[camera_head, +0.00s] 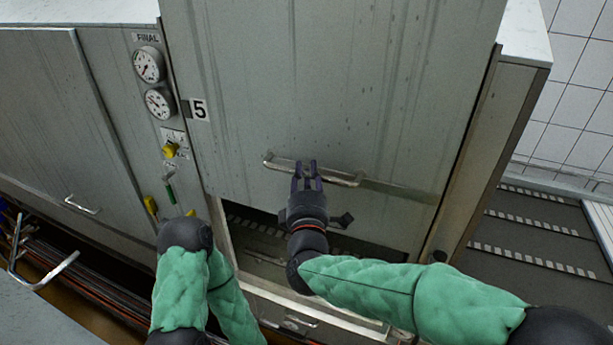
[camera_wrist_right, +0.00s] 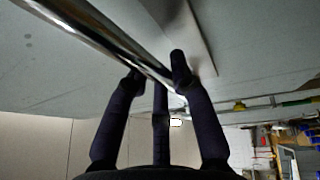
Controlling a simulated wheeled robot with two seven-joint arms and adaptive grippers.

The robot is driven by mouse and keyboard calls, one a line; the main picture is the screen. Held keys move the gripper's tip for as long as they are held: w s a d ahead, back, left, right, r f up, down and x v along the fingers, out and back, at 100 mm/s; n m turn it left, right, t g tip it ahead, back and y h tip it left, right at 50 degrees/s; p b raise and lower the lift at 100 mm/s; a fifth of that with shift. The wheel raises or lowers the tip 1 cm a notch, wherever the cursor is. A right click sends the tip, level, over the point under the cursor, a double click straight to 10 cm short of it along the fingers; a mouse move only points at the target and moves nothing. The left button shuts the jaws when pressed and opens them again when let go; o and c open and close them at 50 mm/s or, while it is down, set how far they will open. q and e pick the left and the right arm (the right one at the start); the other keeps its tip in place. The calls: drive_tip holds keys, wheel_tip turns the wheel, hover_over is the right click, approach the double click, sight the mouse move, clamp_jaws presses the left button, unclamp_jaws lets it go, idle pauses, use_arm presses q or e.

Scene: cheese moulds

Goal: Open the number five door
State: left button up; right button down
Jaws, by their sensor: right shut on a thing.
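The number five door is a grey metal panel (camera_head: 330,90) beside a white label with a black 5 (camera_head: 199,110). A dark gap shows below its lower edge, and the panel reaches above the cabinet's top. Its horizontal bar handle (camera_head: 345,181) is shiny metal, and it also crosses the right wrist view (camera_wrist_right: 95,35). My right gripper (camera_head: 306,170) is shut on the handle near its middle, with the fingers around the bar. My left arm bends at the lower left; its gripper is not in view.
Two gauges (camera_head: 149,65) and a yellow knob (camera_head: 170,150) are on the panel left of the door. Another door with a handle (camera_head: 82,205) is further left. Metal pipes (camera_head: 40,270) stand at the lower left.

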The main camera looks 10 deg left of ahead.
drive_tip(key=shift+d+r, duration=0.1)
drive_tip(key=shift+r, duration=0.55)
drive_tip(key=c, duration=1.1)
unclamp_jaws()
drive_tip(key=shift+o, duration=0.2)
drive_tip(key=shift+f, duration=0.15)
drive_tip(key=v, duration=1.2)
